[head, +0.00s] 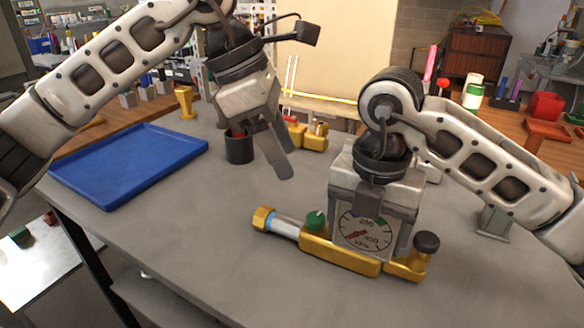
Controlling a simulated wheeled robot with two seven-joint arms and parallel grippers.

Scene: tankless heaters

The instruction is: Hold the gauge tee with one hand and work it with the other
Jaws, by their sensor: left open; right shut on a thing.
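The gauge tee (340,258) is a brass bar lying low over the grey table. It has a white round dial (364,234), a green knob (316,221), a black knob (427,243) and a hex brass end (264,219) on a silver pipe at its left. My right gripper (372,215) comes from above and is shut on the gauge tee around the dial; its fingertips are partly hidden. My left gripper (272,160) is open and empty, above the table up and to the left of the green knob, apart from the tee.
A blue tray (125,165) lies at the table's left. A dark cup (239,148) and brass fittings (310,135) stand behind my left gripper. A yellow stand (186,102) is at the back left. The table's front left is clear.

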